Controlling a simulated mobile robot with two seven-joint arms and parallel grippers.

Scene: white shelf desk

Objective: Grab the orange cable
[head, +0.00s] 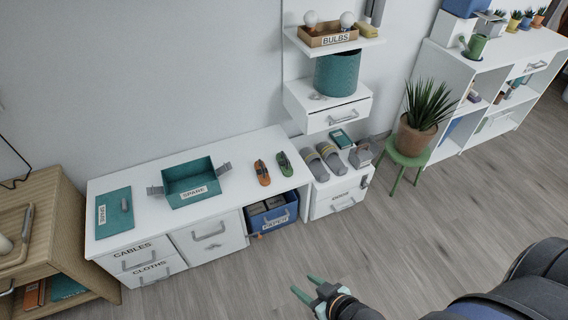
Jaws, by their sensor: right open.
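The orange cable (262,172) appears as a small elongated orange bundle with a dark middle. It lies on the right part of the white desk top (232,158), just left of a similar green bundle (284,163). My right gripper (303,285) has green fingertips and is open and empty. It is over the floor at the bottom of the view, in front of the desk and well apart from the cable. My left gripper is not in view.
An open teal box (190,184) marked SPARE and its teal lid (115,212) lie on the desk. A blue PAPER bin (272,216) sits in the open bay below. Grey slippers (322,163) rest on the right unit. The floor (235,285) in front is clear.

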